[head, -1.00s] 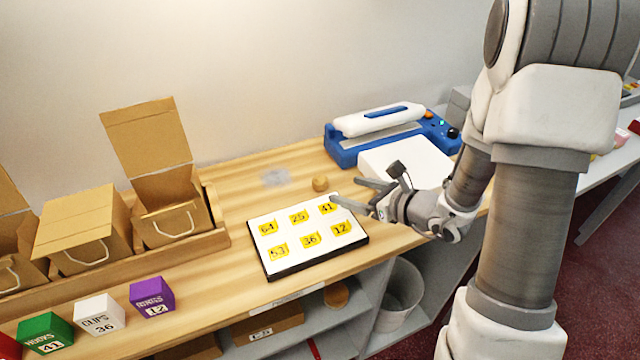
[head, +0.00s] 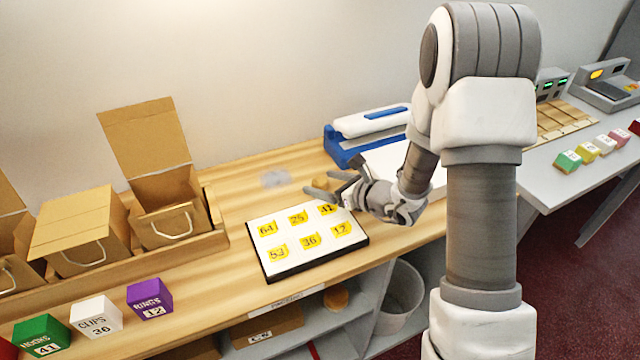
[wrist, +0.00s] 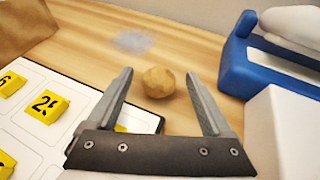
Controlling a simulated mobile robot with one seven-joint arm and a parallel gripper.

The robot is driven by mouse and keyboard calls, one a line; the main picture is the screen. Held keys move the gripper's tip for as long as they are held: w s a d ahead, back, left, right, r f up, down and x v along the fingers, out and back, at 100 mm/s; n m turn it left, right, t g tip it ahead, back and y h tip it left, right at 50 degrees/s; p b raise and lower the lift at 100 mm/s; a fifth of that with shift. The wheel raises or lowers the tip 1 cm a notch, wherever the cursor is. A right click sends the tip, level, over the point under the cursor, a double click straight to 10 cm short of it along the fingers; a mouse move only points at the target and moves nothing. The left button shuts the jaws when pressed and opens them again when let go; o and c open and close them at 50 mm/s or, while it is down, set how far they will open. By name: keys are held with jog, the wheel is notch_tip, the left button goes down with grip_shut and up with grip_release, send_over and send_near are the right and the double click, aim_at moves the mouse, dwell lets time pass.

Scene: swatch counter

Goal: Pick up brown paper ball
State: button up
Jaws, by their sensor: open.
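The brown paper ball (wrist: 159,82) rests on the wooden counter just behind the number board, and in the wrist view it shows between and slightly beyond my two fingertips. In the head view the ball (head: 321,184) is mostly hidden by my fingers. My gripper (wrist: 163,82) is open and empty, with one finger to each side of the ball in the picture. I cannot tell whether either finger touches it. In the head view my gripper (head: 318,184) hangs over the back right corner of the board.
The white board (head: 275,254) with yellow number tags lies in front of the ball. A blue and white machine (head: 347,150) stands behind to the right. Cardboard boxes (head: 165,205) stand left. A grey smudge (head: 276,178) marks the counter; the wood around it is clear.

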grip_shut()
dwell(0.3)
